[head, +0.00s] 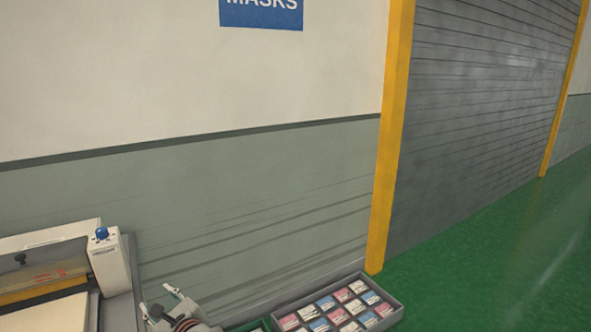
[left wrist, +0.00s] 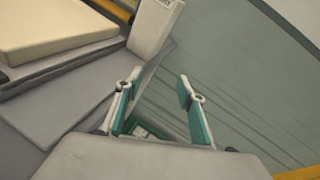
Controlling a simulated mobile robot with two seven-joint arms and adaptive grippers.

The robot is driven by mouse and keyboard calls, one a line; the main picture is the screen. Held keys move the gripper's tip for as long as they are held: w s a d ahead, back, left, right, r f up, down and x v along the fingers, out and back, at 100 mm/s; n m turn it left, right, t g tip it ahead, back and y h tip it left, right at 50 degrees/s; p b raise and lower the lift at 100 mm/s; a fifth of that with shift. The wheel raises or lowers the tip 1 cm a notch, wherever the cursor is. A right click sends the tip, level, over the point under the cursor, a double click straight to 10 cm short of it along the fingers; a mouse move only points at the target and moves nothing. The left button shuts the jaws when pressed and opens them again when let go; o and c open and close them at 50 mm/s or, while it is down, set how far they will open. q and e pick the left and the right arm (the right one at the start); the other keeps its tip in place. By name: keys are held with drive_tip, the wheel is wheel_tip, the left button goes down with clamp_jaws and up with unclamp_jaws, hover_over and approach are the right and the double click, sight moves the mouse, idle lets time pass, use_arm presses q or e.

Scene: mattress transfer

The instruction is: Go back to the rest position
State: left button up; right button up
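My left gripper (head: 157,300) is low in the head view, between a machine on the left and a grey tray on the right. Its two fingers stand apart with nothing between them. In the left wrist view the same gripper (left wrist: 160,94) shows its teal-padded fingers wide open, with the wall and a small green box edge behind them. My right gripper is in neither view.
The machine (head: 112,266) has a blue knob (head: 101,234) and a pale flat slab (head: 50,314). The grey tray (head: 391,300) holds several small packets. A grey-green wall (head: 220,200) stands behind. Green floor (head: 500,260) is clear at right, before a shutter (head: 470,120).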

use_arm(q)
drive_tip(key=s+d+f+n+h, duration=0.4)
drive_tip(key=s+f, duration=0.3)
drive_tip(key=f, duration=0.4)
drive_tip(key=s+d+f+n+h, duration=0.35)
drive_tip(key=s+f+h, duration=0.2)
drive_tip(key=f, duration=0.55)
drive_tip(key=s+d+f+n+h, duration=0.1)
drive_tip(key=s+d+n+h, duration=0.1)
drive_tip(key=s+n, duration=0.4)
drive_tip(key=s+d+f+n+h, duration=0.2)
drive_tip(key=s+n, duration=0.4)
drive_tip(key=s, duration=0.4)
drive_tip(key=shift+s+d, duration=0.35)
drive_tip(key=shift+d, duration=0.15)
drive_tip(key=shift+f, duration=0.1)
drive_tip(key=c, duration=0.3)
drive_tip(key=shift+a, duration=0.1)
